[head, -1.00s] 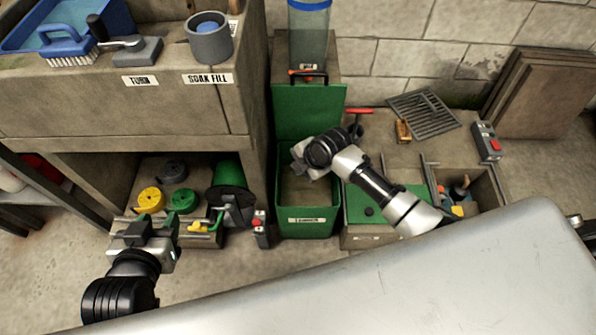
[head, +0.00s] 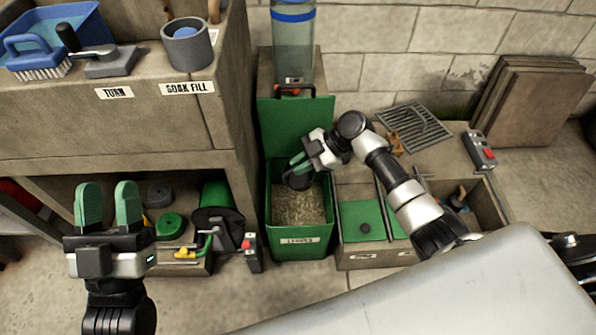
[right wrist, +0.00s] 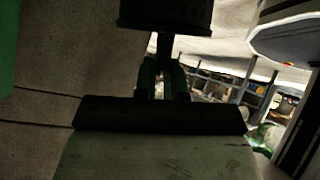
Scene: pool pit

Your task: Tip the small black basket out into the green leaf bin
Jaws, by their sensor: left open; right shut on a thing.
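The green leaf bin (head: 300,246) stands in the middle of the head view, its lid raised behind it. Brownish, grainy matter shows inside. My right gripper (head: 298,164) is over the bin's back left part, shut on the small black basket's handle. The dark basket (head: 299,182) is partly hidden by the fingers, at the bin mouth; its exact tilt is hard to tell. In the right wrist view the black basket (right wrist: 166,14) shows at the top, beyond the green fingers (right wrist: 163,78). My left gripper (head: 107,192) is open and empty at the left, fingers up.
A stone counter with a grey pot (head: 187,46) and a blue tub stands at the left, a low shelf below it. Right of the bin are a box with a green panel (head: 362,222), a metal grate (head: 413,127) and a red-buttoned control box (head: 481,150).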

